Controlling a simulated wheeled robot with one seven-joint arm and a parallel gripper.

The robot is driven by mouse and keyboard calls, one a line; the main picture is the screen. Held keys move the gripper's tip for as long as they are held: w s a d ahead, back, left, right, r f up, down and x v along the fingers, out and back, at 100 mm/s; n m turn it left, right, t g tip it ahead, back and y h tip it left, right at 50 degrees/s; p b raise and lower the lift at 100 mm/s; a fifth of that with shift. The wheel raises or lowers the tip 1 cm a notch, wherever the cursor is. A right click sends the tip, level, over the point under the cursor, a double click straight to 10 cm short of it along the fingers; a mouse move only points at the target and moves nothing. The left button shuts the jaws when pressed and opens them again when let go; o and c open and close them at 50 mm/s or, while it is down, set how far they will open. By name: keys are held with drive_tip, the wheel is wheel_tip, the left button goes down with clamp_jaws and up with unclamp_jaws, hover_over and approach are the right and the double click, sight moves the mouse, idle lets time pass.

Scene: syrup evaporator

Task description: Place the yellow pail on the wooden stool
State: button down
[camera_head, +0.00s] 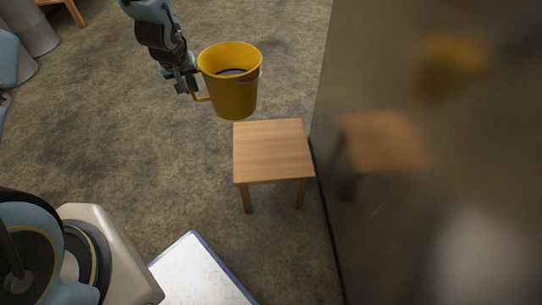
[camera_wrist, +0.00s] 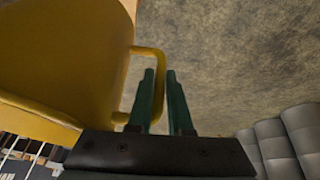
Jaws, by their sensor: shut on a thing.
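The yellow pail (camera_head: 233,92) is upright in the head view, with its handle on its left side. My gripper (camera_head: 193,86) is shut on that handle and holds the pail in the air. In the wrist view the pail (camera_wrist: 65,62) fills the left side, and its handle runs to the green fingers of my gripper (camera_wrist: 161,95). The wooden stool (camera_head: 271,151) stands on the floor, below and to the right of the pail in the head view. Its square top is bare. The pail looks apart from the stool.
A shiny metal wall (camera_head: 420,150) stands close along the right of the stool and mirrors stool and pail. Grey rounded containers (camera_head: 30,30) and a wooden piece of furniture (camera_head: 60,5) are at the upper left. Open floor (camera_head: 120,130) lies left of the stool.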

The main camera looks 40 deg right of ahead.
sight(232, 108)
drive_tip(key=shift+m+g+h, duration=0.3)
drive_tip(key=shift+m, duration=0.4)
drive_tip(key=s+d+f+b, duration=0.4)
drive_tip(key=d+f, duration=0.1)
drive_tip(key=s+d+f+b, duration=0.2)
drive_tip(key=s+f+b, duration=0.1)
drive_tip(key=shift+d+f, duration=0.2)
drive_tip(key=shift+d, duration=0.2)
drive_tip(key=shift+s+f, duration=0.1)
drive_tip(key=shift+f, duration=0.2)
wheel_tip(232, 108, down, 9)
drive_tip(key=b, duration=0.2)
drive_tip(key=shift+f, duration=0.2)
drive_tip(key=shift+d+f, duration=0.1)
drive_tip(key=c, duration=0.8)
unclamp_jaws()
drive_tip(key=shift+c, duration=0.2)
drive_tip(key=p+v, duration=0.2)
drive_tip(key=v, duration=1)
